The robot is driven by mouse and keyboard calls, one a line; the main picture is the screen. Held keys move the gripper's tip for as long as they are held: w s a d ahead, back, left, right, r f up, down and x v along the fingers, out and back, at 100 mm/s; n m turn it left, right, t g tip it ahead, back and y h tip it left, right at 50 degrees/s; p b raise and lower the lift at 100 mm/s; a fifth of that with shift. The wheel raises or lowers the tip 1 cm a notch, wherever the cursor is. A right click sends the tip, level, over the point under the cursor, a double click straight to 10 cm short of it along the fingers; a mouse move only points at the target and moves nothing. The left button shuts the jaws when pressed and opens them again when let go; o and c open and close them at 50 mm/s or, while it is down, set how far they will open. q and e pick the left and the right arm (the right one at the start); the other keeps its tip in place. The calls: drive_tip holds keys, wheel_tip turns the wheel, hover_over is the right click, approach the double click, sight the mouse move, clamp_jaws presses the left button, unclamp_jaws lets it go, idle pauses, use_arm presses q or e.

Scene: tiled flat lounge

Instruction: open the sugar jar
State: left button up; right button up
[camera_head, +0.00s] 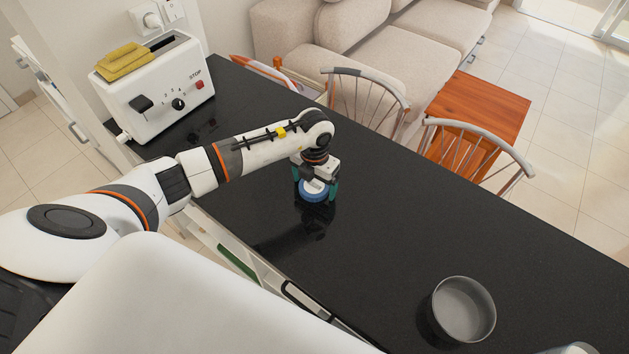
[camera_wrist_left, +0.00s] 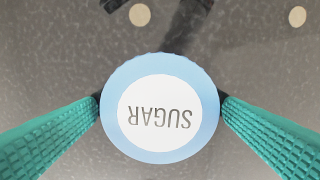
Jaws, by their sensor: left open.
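The sugar jar (camera_head: 314,192) stands on the black counter, with its blue-rimmed lid up. In the left wrist view its round lid (camera_wrist_left: 160,145) has a blue edge and a white centre reading SUGAR, upside down. The lid is on, and it hides the jar's body in that view. My left gripper (camera_head: 316,186) is above the jar, pointing down. Its two green fingers stand open on either side of the lid in the left wrist view (camera_wrist_left: 160,112), with the tips close to the lid's edge. I cannot tell whether they touch it. My right gripper is not in view.
A white toaster (camera_head: 160,95) with yellow bread stands at the counter's far left end. A grey round bowl (camera_head: 463,310) sits at the front right. The black counter (camera_head: 400,220) is clear between jar and bowl. Chairs (camera_head: 480,145) line the far edge.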

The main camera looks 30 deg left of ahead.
sight(315, 184)
use_arm(q)
drive_tip(key=shift+r, duration=0.5)
wheel_tip(315, 184, up, 11)
drive_tip(key=b, duration=0.2)
drive_tip(key=shift+r, duration=0.2)
